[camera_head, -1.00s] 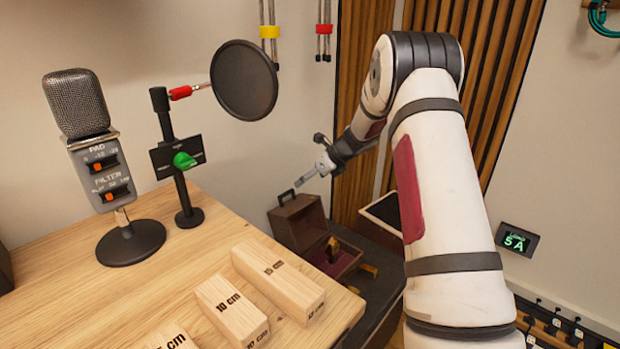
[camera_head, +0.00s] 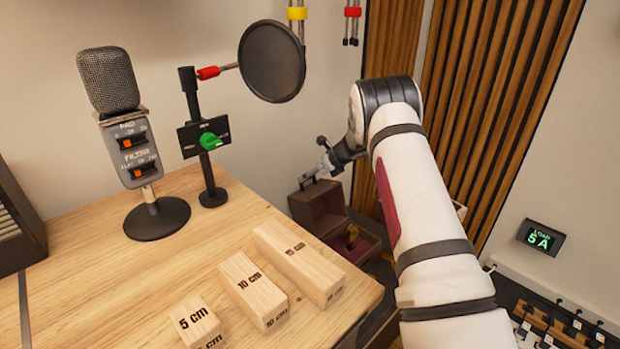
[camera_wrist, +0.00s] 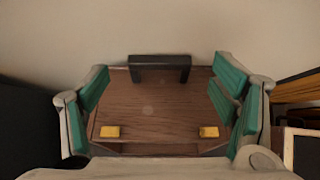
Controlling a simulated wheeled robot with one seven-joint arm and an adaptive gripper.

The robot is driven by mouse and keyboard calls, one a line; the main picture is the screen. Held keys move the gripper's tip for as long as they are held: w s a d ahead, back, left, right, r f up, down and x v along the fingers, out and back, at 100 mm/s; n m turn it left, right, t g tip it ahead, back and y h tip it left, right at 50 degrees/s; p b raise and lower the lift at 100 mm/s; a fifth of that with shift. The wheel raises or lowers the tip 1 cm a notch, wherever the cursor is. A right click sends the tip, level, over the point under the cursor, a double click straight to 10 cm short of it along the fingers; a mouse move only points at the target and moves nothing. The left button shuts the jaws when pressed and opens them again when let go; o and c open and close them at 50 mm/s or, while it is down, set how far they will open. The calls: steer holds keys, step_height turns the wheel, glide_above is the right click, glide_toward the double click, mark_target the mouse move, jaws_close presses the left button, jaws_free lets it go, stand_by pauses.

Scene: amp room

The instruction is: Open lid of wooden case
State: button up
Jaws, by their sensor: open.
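The wooden case is dark brown and sits low beyond the right edge of the desk. Its lid (camera_head: 318,207) stands raised, and its lower part (camera_head: 370,243) shows a reddish inside with a gold-coloured thing in it. My gripper (camera_head: 318,174) is at the top of the raised lid, by its black handle. In the wrist view the lid (camera_wrist: 160,105) fills the space between the open, teal-padded fingers of my gripper (camera_wrist: 160,88). The black handle (camera_wrist: 160,61) is at its far edge, and two yellow latches (camera_wrist: 110,132) are at the near edge. I cannot tell whether the fingers touch the lid.
The wooden desk (camera_head: 110,290) carries a microphone (camera_head: 112,82), a stand with a green knob (camera_head: 207,140), a round pop filter (camera_head: 272,62), and wooden blocks (camera_head: 300,264). A wall with slatted panels (camera_head: 490,80) is behind the case.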

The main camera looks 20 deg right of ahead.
steer(key=shift+x, duration=1.25)
steer(key=shift+c, duration=0.6)
steer(key=c, duration=1.6)
steer(key=shift+o, duration=0.2)
steer(key=s+r, duration=0.1)
steer(key=s+d+r+p, duration=0.1)
steer(key=s, duration=0.1)
steer(key=shift+s+d+r, duration=0.1)
steer(key=shift+s+d, duration=0.1)
steer(key=shift+s, duration=0.45)
